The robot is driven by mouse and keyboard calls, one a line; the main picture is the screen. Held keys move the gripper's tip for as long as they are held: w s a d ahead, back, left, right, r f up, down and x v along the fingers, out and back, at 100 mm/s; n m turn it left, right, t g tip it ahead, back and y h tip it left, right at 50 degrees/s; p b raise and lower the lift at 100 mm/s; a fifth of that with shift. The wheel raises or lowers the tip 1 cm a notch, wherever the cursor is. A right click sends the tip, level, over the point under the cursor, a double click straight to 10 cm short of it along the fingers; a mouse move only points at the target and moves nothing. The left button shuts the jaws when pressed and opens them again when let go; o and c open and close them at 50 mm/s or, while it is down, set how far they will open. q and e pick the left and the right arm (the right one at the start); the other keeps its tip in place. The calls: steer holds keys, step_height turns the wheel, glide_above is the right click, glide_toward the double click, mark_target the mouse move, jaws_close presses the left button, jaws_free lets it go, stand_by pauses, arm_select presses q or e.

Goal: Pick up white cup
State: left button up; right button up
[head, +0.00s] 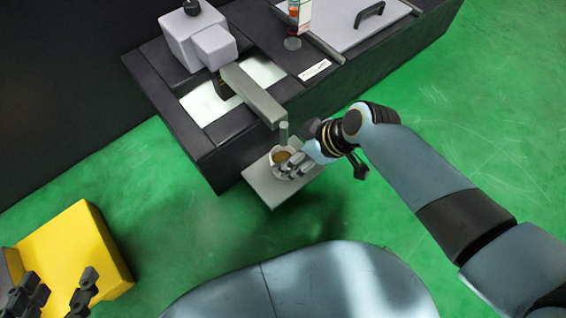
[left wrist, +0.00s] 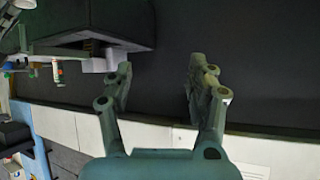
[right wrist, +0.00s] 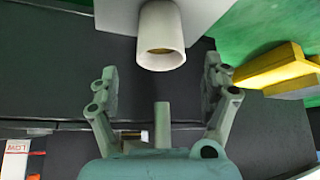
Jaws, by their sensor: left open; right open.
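The white cup (head: 274,153) stands on a small grey shelf (head: 268,188) at the front of the dark machine, partly hidden by my right gripper (head: 292,167). In the right wrist view the cup (right wrist: 161,35) shows its open rim and a brownish inside. It lies beyond the tips of my right gripper (right wrist: 161,78), roughly centred between the open fingers; I cannot tell whether they touch it. My left gripper (head: 62,298) is at the bottom left, over or near a yellow block. In the left wrist view my left gripper (left wrist: 160,78) is open and empty.
A grey upright post (head: 284,133) stands close behind the cup, below a long grey bar (head: 254,96). The yellow block (head: 76,248) is on the left. A bottle (head: 299,15) and a lid with a black handle (head: 369,14) are at the back. The green floor around is open.

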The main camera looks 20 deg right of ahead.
mark_target(274, 159)
steer(key=shift+a+f, duration=0.2)
steer(key=shift+f, duration=0.25)
steer(key=shift+w+a+f+b, duration=0.3)
steer(key=shift+w+f+b, duration=0.15)
steer(key=shift+b, duration=0.35)
steer(key=shift+b+x, duration=0.75)
steer(key=shift+x, duration=0.25)
arm_select(q)
steer(key=w+d+r+m+t+h, duration=0.1)
steer(key=w+r+t, duration=0.3)
steer(key=r, duration=0.5)
steer(key=w+d+r+m+t+h, duration=0.1)
steer(key=w+r+t, duration=0.4)
steer(key=w+r, duration=0.2)
step_height(274, 159, up, 2)
steer(key=shift+t+h, duration=0.3)
arm_select(e)
steer(key=c, duration=1.5)
steer(key=shift+o, duration=0.2)
arm_select(q)
steer(key=shift+f, duration=0.1)
arm_select(e)
steer(key=shift+r, duration=0.15)
